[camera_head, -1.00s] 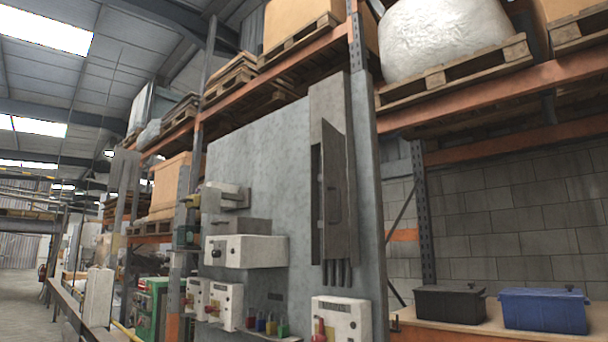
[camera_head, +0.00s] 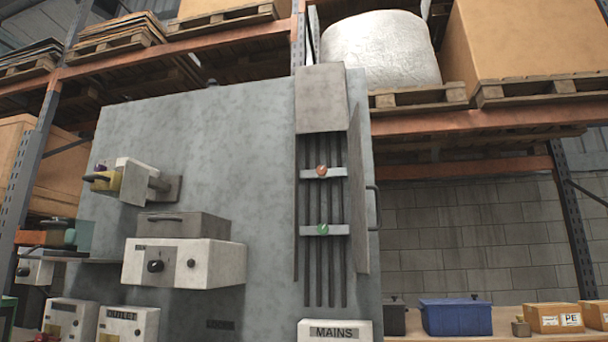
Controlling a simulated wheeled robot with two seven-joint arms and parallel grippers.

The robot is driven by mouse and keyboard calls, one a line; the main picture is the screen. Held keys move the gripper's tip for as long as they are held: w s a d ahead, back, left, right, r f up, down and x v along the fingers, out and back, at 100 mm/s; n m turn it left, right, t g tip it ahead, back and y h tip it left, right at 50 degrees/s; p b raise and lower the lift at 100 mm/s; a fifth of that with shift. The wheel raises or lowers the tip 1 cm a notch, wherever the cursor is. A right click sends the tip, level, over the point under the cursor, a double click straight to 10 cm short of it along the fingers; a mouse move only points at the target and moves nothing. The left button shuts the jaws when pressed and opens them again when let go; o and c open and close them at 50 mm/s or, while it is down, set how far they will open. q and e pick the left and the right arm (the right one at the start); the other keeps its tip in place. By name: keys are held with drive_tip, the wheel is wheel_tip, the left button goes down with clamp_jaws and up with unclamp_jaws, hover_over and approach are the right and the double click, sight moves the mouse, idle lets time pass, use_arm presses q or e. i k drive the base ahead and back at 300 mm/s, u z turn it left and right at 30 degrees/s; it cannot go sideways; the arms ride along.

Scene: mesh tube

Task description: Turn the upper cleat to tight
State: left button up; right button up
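The upper cleat (camera_head: 336,172) is a pale bar across several dark vertical cables in the open grey cabinet, with an orange-red knob (camera_head: 321,171) at its middle. Any tight or loose marking is too small to read. The cabinet door (camera_head: 361,200) stands open on the right side and has a handle. Neither of my grippers shows in the head view.
A white box with a black knob (camera_head: 185,263) and a bracketed unit (camera_head: 134,182) stick out from the grey panel (camera_head: 230,130) at left. A MAINS box (camera_head: 335,331) stands below the cabinet. A blue bin (camera_head: 456,317) sits on the bench at right.

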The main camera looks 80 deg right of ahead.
sight(321, 170)
drive_tip(key=z, duration=0.95)
drive_tip(key=i, duration=1.1)
drive_tip(key=z, duration=1.25)
drive_tip(key=i, duration=0.2)
drive_tip(key=z, duration=0.25)
